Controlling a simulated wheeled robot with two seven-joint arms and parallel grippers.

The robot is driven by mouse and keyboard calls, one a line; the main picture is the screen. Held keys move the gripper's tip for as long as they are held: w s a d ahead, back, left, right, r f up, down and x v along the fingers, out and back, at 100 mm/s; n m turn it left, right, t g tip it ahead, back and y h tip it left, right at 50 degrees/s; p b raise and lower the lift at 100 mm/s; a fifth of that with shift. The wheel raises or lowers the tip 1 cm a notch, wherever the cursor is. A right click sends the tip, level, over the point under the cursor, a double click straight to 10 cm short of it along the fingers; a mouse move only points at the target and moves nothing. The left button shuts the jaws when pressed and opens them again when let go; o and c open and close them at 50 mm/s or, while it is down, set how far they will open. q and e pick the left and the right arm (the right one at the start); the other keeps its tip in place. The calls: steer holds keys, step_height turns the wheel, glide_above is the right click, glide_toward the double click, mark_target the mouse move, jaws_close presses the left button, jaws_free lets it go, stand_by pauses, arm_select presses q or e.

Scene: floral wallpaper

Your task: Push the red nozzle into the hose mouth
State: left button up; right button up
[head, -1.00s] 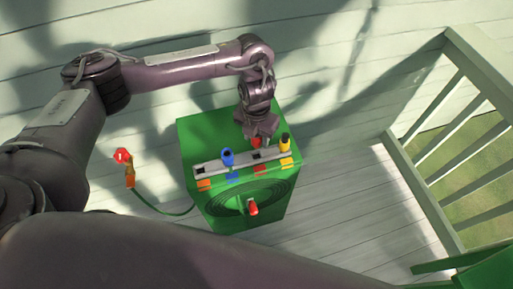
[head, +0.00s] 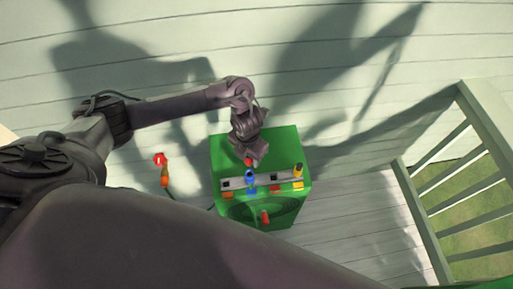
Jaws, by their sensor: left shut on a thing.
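My left gripper (head: 256,157) is above the green box, shut on the red nozzle (head: 248,162). The nozzle shows as a small red piece at the fingertips, largely hidden by them. It appears behind and above the blue nozzle (head: 250,176), clear of the grey rack (head: 238,183). An orange fitting (head: 165,177) at the hose's end is at the left, just below a red piece (head: 160,158). The hose mouth's opening is too small to make out. My right gripper is not in view.
The rack on the green box (head: 285,143) also holds a yellow nozzle (head: 298,170) at its right end. A red handle (head: 265,217) sticks out from the box's front. A white railing (head: 425,225) stands at right. Open deck lies between box and railing.

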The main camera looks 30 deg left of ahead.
mark_target(249, 164)
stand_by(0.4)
arm_select(q)
step_height(249, 164, down, 6)
steer(key=b, duration=0.5)
steer(key=shift+b, duration=0.4)
steer(key=shift+r, duration=0.1)
stand_by(1.5)
steer(key=shift+f+b, duration=1.35)
steer(key=shift+b, duration=0.1)
steer(key=o, duration=1.1)
